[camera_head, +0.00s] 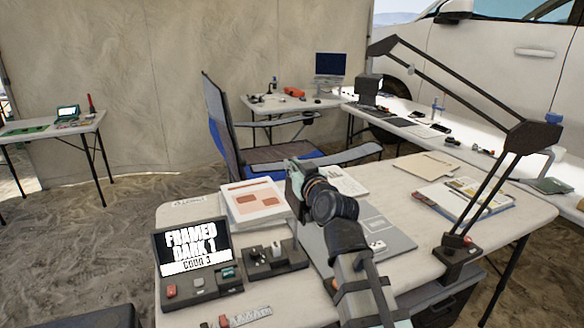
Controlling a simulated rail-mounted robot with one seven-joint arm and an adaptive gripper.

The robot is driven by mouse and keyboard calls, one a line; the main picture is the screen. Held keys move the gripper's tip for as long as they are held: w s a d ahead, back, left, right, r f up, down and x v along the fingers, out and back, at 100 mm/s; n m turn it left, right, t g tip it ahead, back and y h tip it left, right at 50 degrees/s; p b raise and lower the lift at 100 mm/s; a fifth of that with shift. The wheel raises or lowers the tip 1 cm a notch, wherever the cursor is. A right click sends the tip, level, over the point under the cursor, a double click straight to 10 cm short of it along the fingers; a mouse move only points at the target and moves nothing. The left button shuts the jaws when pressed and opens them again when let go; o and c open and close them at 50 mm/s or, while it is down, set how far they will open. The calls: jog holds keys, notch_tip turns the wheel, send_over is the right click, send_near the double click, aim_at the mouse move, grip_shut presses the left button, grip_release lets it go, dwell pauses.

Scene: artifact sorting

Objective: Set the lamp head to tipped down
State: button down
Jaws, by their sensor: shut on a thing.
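The black desk lamp (487,200) is clamped near the table's right side. Its lower arm rises to an elbow, and its upper arm (470,85) reaches up and left. A short dark bar (382,46) at the far end looks like the lamp head; its tilt is hard to tell. My gripper (294,176) is above the middle of the table, well below and left of that bar. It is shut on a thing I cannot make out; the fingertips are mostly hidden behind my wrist.
A sign reading "FRAMED DARK 1" (193,250) and a dark control box (274,258) stand at the table's front left. A chair (228,130) stands behind.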

jog(key=shift+d+f+m, duration=0.1)
jog(key=shift+d+m, duration=0.15)
jog(key=shift+m, duration=0.05)
jog(key=shift+w+d+f+m+b, duration=0.25)
jog(key=shift+d+m+b, duration=0.15)
jog(key=shift+d+m, duration=0.25)
jog(key=shift+w+d+f+m+b, duration=0.3)
jog(key=shift+d+m, duration=0.2)
jog(key=shift+m, duration=0.25)
jog(key=shift+w+d+f+m+b, duration=0.25)
jog(key=shift+d+m+b, duration=0.2)
jog(key=shift+d+m, duration=0.2)
jog(key=c, duration=1.2)
grip_release()
jog(key=shift+w+a, duration=0.1)
jog(key=shift+r, duration=0.1)
